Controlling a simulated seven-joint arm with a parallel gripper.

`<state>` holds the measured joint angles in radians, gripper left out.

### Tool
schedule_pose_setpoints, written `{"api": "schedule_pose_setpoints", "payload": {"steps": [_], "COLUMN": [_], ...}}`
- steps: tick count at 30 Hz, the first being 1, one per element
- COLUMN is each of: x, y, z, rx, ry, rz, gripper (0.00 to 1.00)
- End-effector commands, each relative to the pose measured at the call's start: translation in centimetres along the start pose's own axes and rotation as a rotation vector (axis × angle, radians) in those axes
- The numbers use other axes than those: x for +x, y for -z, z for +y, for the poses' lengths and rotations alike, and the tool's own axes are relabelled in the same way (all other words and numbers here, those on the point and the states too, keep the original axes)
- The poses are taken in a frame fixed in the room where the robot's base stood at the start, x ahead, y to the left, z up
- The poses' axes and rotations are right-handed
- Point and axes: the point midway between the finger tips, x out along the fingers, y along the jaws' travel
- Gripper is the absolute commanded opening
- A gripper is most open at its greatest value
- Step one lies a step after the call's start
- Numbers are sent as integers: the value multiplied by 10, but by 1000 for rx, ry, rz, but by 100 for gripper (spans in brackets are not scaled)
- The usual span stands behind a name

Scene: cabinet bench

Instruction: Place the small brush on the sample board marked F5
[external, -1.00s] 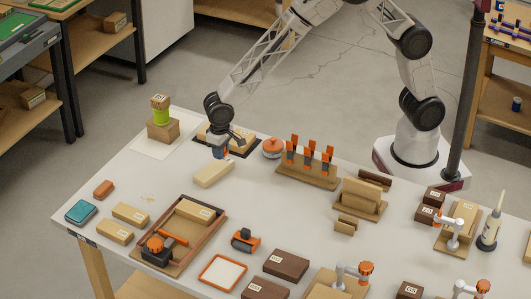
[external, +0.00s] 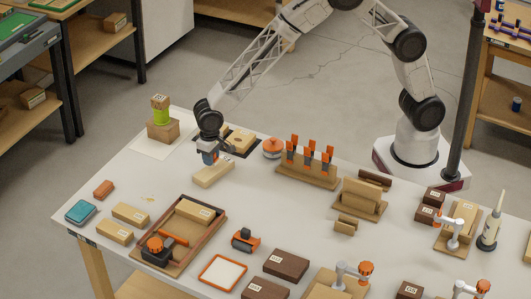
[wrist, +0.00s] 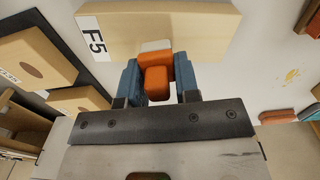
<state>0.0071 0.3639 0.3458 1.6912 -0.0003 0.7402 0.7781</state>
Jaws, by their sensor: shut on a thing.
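The small brush (wrist: 156,82) shows orange between the two blue fingers of my gripper (wrist: 158,85) in the wrist view. A pale part of it shows at the far end, close to the board in the picture. The sample board (wrist: 150,28) is pale wood with a white F5 label at its left end. In the external view my gripper (external: 209,160) is at the back edge of this board (external: 212,175), over or just above it. I cannot tell whether the brush touches the board.
A dark mat with wooden blocks (external: 239,139) lies behind and right of my gripper. A wooden box with a green-banded stack (external: 161,115) stands at the back left. An orange round item (external: 272,148) and a rack of orange-handled tools (external: 308,172) stand to the right.

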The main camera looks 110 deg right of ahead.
Motion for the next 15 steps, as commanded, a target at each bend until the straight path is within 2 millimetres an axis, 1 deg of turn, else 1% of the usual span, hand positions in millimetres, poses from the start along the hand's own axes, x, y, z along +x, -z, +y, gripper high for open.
{"api": "schedule_pose_setpoints", "payload": {"steps": [1, 5, 15], "x": [7, 16, 18], "y": [0, 0, 0], "z": [0, 0, 0], "rx": [0, 0, 0], "ry": [-2, -1, 0], "rz": [-2, -1, 0], "gripper": [8, 8, 8]}}
